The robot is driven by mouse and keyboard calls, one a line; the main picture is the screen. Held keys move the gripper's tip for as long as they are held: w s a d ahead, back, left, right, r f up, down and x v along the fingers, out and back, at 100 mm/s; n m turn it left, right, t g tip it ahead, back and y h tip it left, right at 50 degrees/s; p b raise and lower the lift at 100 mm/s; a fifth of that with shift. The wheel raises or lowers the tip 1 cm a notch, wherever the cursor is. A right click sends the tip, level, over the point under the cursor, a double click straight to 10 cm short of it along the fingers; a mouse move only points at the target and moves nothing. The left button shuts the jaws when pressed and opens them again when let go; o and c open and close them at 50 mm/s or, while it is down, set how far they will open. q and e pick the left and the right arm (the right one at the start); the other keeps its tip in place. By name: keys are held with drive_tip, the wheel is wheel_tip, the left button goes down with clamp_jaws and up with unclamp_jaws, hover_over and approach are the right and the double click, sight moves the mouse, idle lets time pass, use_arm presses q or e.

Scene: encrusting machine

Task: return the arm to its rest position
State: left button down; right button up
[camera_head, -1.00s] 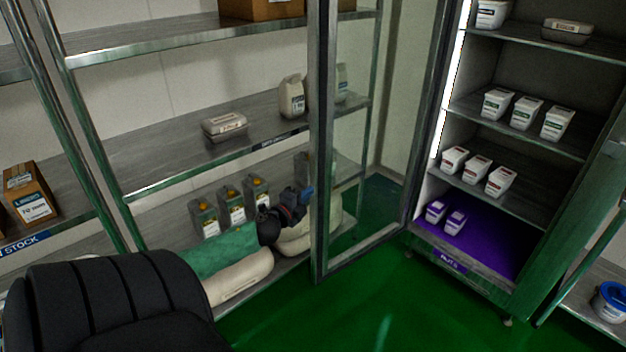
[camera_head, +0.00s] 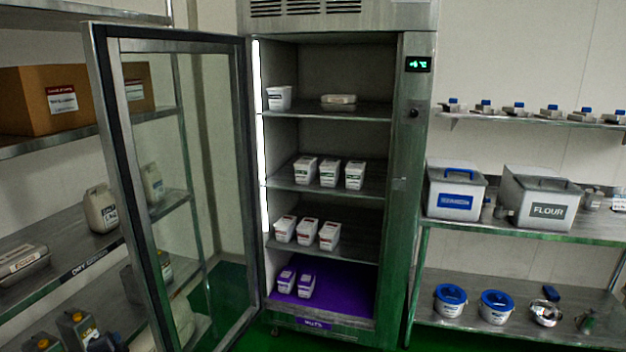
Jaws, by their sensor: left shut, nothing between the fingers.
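My left gripper (camera_head: 108,343) shows only as a small dark shape at the bottom left edge, beside the metal cans on the low rack shelf. It is shut and empty; most of it and of its arm is cut off by the frame. My right gripper is not in view. No other object is named by the task.
A fridge (camera_head: 416,180) stands ahead, its glass door (camera_head: 243,190) swung open to the left, near the rack. White tubs (camera_head: 328,173) fill its shelves. Metal cans (camera_head: 76,326) stand lower left. A right-hand shelf (camera_head: 530,233) holds bins, with blue-lidded buckets (camera_head: 449,299) below.

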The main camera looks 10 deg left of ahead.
use_arm(q)
drive_tip(key=s+d+f+n+g+h, duration=0.2)
drive_tip(key=s+d+f+g, duration=0.2)
drive_tip(key=s+d+f, duration=0.45)
drive_tip(key=s+d+f+n+g+h, duration=0.2)
drive_tip(key=s+d+f+n+g, duration=0.3)
drive_tip(key=d+f, duration=0.55)
drive_tip(key=s+d+f+h, duration=0.2)
drive_tip(key=s+d, duration=0.1)
drive_tip(key=d, duration=0.7)
drive_tip(key=s+d+f+g+h, duration=0.1)
drive_tip(key=s+d+f+h, duration=0.1)
drive_tip(key=d, duration=0.9)
drive_tip(key=s+d+f+m+h, duration=0.1)
drive_tip(key=s+d, duration=0.3)
drive_tip(key=d, duration=0.6)
drive_tip(key=shift+s+d+f+g+h, duration=0.35)
drive_tip(key=shift+f+h, duration=0.15)
drive_tip(key=shift+f, duration=0.15)
drive_tip(key=shift+w, duration=0.1)
